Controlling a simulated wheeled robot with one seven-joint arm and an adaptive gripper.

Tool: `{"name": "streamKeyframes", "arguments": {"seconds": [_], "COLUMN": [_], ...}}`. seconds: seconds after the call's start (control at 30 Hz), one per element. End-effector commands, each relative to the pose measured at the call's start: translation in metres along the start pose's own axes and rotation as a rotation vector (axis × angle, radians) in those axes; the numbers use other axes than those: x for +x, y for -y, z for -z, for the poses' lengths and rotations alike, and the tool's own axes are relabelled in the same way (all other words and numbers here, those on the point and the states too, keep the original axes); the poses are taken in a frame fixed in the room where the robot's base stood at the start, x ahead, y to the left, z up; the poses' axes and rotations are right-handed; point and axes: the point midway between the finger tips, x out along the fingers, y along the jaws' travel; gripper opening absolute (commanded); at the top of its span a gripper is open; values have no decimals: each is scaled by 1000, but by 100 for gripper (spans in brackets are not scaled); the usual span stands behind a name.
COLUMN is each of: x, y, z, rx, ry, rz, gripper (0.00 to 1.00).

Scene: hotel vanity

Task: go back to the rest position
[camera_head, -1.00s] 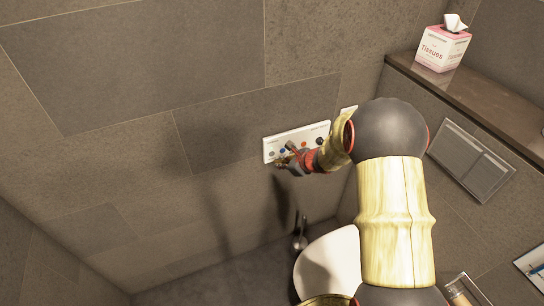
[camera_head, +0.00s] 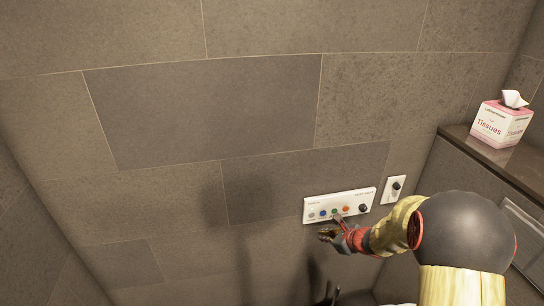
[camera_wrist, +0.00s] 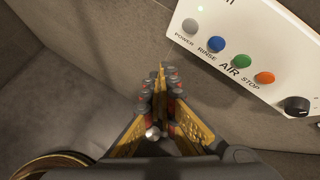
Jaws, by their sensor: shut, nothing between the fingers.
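My gripper (camera_head: 328,234) is just below and in front of a white control panel (camera_head: 312,204) on the tiled wall in the head view. In the wrist view my gripper (camera_wrist: 161,72) has its fingertips together with nothing between them. The panel (camera_wrist: 226,32) lies to the upper right there, apart from the fingers in the picture. It bears a grey POWER button (camera_wrist: 190,26), a blue RINSE button (camera_wrist: 216,45), a green AIR button (camera_wrist: 241,61), an orange STOP button (camera_wrist: 264,78) and a black knob (camera_wrist: 297,106).
A small white plate with a black knob (camera_head: 394,188) is right of the panel. A pink and white tissue box (camera_head: 499,124) stands on a dark ledge (camera_head: 456,133) at the right. The wall (camera_head: 200,115) to the left is bare.

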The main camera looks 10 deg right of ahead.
Motion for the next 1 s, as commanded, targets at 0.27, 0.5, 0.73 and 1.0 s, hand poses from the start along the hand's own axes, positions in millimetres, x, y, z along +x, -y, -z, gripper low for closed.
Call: {"name": "streamKeyframes", "arguments": {"seconds": [0.27,0.5,0.73,1.0], "x": [-7,-77,-168,-283], "y": [-53,-124,-175,-195], "z": [9,-10,-24,-28], "rx": [-292,-852,-1442,-2128], "ry": [9,47,53,-82], "rz": [-158,-399,-597,-717], "gripper": [0,0,0,0]}}
